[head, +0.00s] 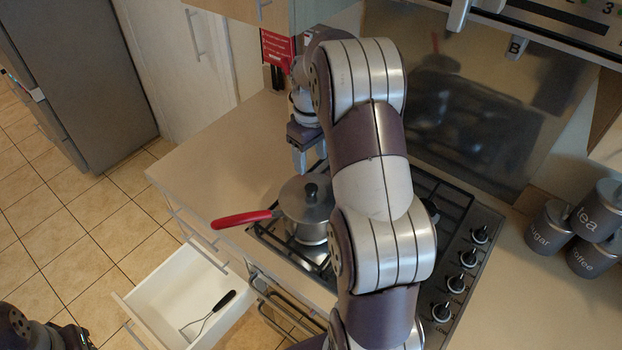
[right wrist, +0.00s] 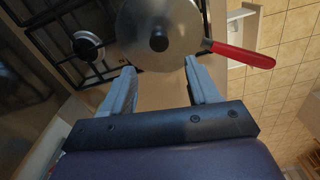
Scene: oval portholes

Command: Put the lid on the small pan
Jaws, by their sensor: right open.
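The small pan (head: 304,230) stands on the front-left burner of the gas hob, with its red handle (head: 241,219) pointing left over the counter edge. The lid (head: 297,201), metal with a black knob, lies on top of the pan and covers it. In the right wrist view the lid (right wrist: 174,24) looks seated over the pan, though the rim fit is not clear. My right gripper (head: 311,158) is open and empty behind the pan, apart from it. In the right wrist view the open fingers (right wrist: 160,84) point towards the pan. My left gripper is not visible.
An open drawer (head: 172,286) with a black-handled utensil (head: 208,314) juts out below the counter. Canisters (head: 549,227) stand at the right. The counter (head: 215,160) left of the hob is clear. A red sign (head: 277,50) stands at the back.

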